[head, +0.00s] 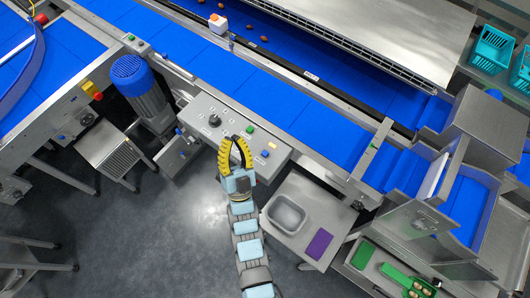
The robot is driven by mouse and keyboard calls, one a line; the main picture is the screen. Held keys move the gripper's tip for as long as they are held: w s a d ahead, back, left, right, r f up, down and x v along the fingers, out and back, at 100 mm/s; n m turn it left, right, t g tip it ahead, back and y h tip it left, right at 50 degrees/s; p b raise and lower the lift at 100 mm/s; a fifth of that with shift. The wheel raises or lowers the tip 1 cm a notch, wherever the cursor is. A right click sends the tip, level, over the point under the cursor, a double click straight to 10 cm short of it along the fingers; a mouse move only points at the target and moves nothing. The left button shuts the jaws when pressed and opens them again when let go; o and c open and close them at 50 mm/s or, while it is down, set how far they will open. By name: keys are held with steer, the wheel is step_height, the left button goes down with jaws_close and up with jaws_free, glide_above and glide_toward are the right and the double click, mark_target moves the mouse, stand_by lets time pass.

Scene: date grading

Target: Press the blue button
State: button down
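The grey control panel (196,112) stands in front of the blue conveyor, with dark knobs on its left part and small coloured buttons on its right part. A green button (250,129) sits farther back. My gripper (233,138), with yellow and black fingers, is over the middle of the panel, left of the blue button. Its curved fingers come together at the tips and hold nothing visible. Its height above the panel is hard to tell.
A blue motor (136,82) stands left of the panel. A steel table (318,199) with a grey bowl (286,214) and a purple cloth (319,244) is at the right. An orange-topped box (218,22) is on the far conveyor edge. Grey floor is open at lower left.

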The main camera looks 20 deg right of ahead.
steer(key=w+d+f+m+g+h, duration=0.1)
steer(key=w+d+f+m+g, duration=0.35)
steer(key=w+d, duration=0.2)
steer(key=m+g+y+b, duration=0.2)
steer(key=m+g+y, duration=0.8)
steer(key=m+g, duration=0.4)
glide_above(265, 153)
steer(key=w, duration=0.1)
step_height(265, 153, down, 19)
steer(key=n, duration=0.1)
steer(key=shift+w+d+n+g, duration=0.1)
steer(key=shift+n+g, duration=0.15)
steer(key=shift+f+b, duration=2.1)
steer(key=shift+f, duration=2.3)
steer(key=shift+f, duration=0.15)
steer(key=shift+f+b, duration=0.25)
steer(key=shift+b, duration=0.05)
